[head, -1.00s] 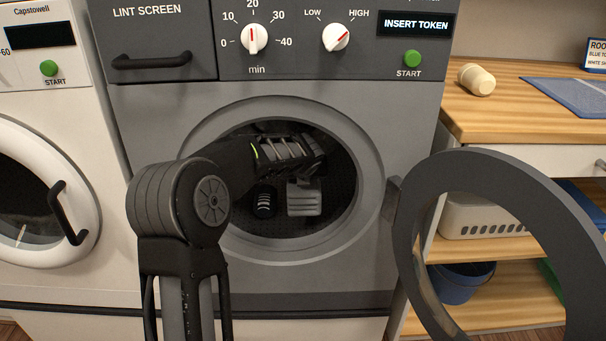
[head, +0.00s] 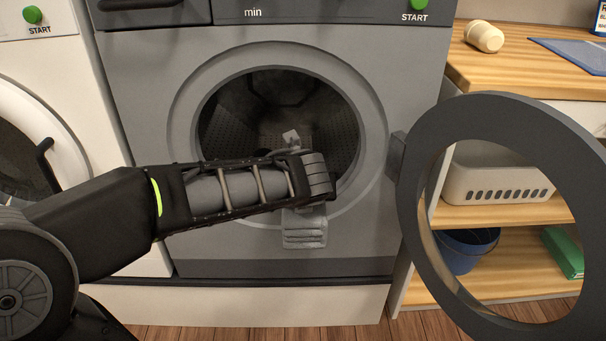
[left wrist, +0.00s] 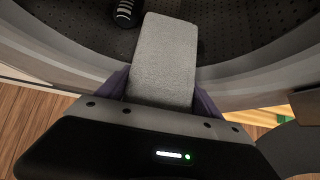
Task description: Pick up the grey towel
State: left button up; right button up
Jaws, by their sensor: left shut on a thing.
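The grey towel (head: 303,232) hangs below the end of my left arm, in front of the lower rim of the open dryer (head: 215,235). A small part of it also shows above my arm. In the left wrist view the towel (left wrist: 165,50) lies between the two fingers of my left gripper (left wrist: 163,95), which is shut on it. In that view it reaches towards the drum. In the head view my forearm crosses the opening and hides part of the towel. My right gripper is not in view.
A black striped item (left wrist: 125,12) lies in the drum. The open round door (head: 415,175) stands out at the right. Shelves beyond it hold a white basket (head: 495,185) and a blue bucket (head: 465,252). A white machine (head: 95,120) stands at the left.

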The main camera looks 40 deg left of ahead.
aim_at(303, 220)
pick_arm(q)
jog(key=s+d, duration=0.1)
jog(key=s, duration=0.1)
jog(key=s+d+p, duration=0.1)
jog(key=s+d, duration=0.3)
jog(key=shift+s+r+p, duration=0.25)
jog(key=shift+s+p, duration=0.1)
jog(key=s+d+b, duration=0.1)
jog(key=s+d+f+b, duration=0.1)
jog(key=s, duration=0.1)
jog(key=s+d+b, duration=0.1)
jog(key=b, duration=0.1)
jog(key=shift+s+d+f, duration=0.2)
jog(key=shift+s+d, duration=0.05)
jog(key=shift+s, duration=0.15)
jog(key=s+d+r+b, duration=0.1)
jog(key=s+d, duration=0.3)
jog(key=s, duration=0.2)
jog(key=shift+s+d, duration=0.25)
jog(key=shift+d, duration=0.1)
